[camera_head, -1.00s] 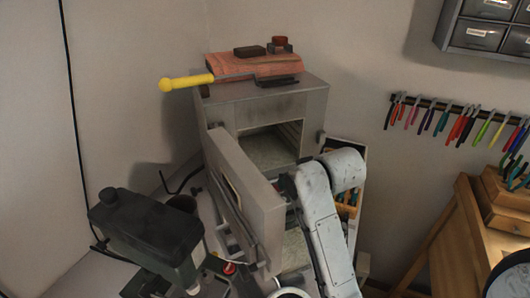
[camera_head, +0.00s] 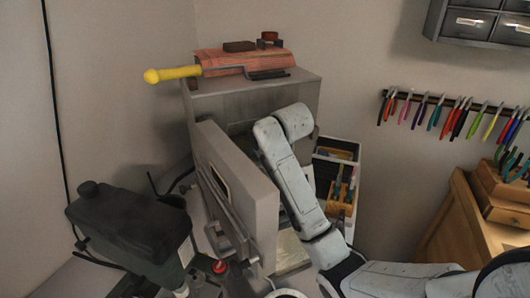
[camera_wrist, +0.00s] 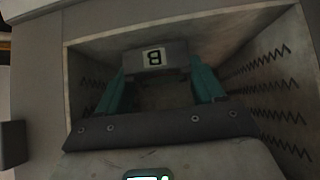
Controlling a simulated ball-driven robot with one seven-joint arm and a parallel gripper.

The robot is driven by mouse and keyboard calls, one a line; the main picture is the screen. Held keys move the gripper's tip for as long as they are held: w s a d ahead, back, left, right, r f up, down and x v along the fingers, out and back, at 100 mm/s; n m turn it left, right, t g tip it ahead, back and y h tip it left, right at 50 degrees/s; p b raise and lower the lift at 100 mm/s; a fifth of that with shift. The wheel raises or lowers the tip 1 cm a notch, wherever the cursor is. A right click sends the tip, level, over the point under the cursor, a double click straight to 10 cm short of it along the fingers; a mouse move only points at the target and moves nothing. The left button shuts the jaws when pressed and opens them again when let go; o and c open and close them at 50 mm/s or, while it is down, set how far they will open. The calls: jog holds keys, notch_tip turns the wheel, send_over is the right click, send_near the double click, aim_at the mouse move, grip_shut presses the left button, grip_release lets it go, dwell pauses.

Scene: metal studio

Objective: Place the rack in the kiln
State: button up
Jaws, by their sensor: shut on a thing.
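The kiln (camera_head: 213,106) is a grey box at the centre of the head view, with its door (camera_head: 238,185) swung open toward the camera. My arm hides much of the opening and my gripper there. In the wrist view, my gripper (camera_wrist: 158,72) has teal fingers reaching into the kiln chamber (camera_wrist: 258,62), which has zigzag heating elements on its walls. The fingers are shut on the rack (camera_wrist: 155,57), a small grey block with a light label marked with a dark character. The rack is inside the chamber outline; whether it touches the floor I cannot tell.
A pinkish slab (camera_head: 235,60) and a yellow-handled tool (camera_head: 170,75) lie on top of the kiln. A dark machine (camera_head: 130,225) stands left of the door. A tool bin (camera_head: 345,175) is right of the kiln; a wooden cabinet (camera_head: 455,220) stands further right.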

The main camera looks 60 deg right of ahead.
jog(key=shift+w+d+f+b, duration=0.1)
jog(key=shift+f+b, duration=0.2)
jog(key=shift+b, duration=0.2)
jog(key=shift+f, duration=0.15)
jog(key=o, duration=1.1)
jog(key=shift+r, duration=0.25)
jog(key=v, duration=1.2)
jog(key=shift+b, duration=0.35)
jog(key=shift+f, duration=0.1)
